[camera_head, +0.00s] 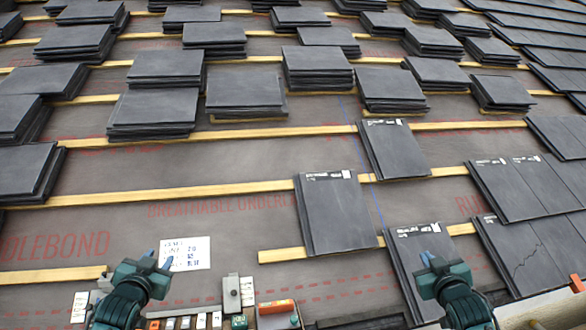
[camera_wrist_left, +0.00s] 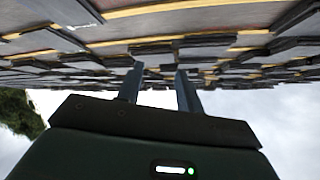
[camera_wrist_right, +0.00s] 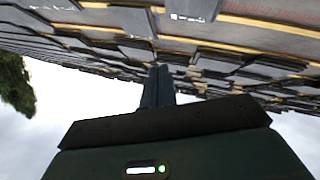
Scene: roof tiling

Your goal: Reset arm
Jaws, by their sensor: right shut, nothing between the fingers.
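My left gripper (camera_head: 158,260) is at the lower left of the head view, in front of a white paper label (camera_head: 190,254). In the left wrist view its two fingers (camera_wrist_left: 160,80) stand apart with nothing between them. My right gripper (camera_head: 431,261) is at the lower right of the head view, over a dark roof tile (camera_head: 410,262) in the picture. In the right wrist view its fingers (camera_wrist_right: 158,76) are together and empty. Both wrist views show the roof upside down.
Stacks of dark tiles (camera_head: 155,114) lie on wooden battens (camera_head: 150,195) across the roof. Single tiles (camera_head: 335,215) lie at centre right; laid tiles (camera_head: 515,190), one cracked, are at right. Small boxes and an orange-topped tool (camera_head: 277,308) are at the bottom. Bare underlay is at centre left.

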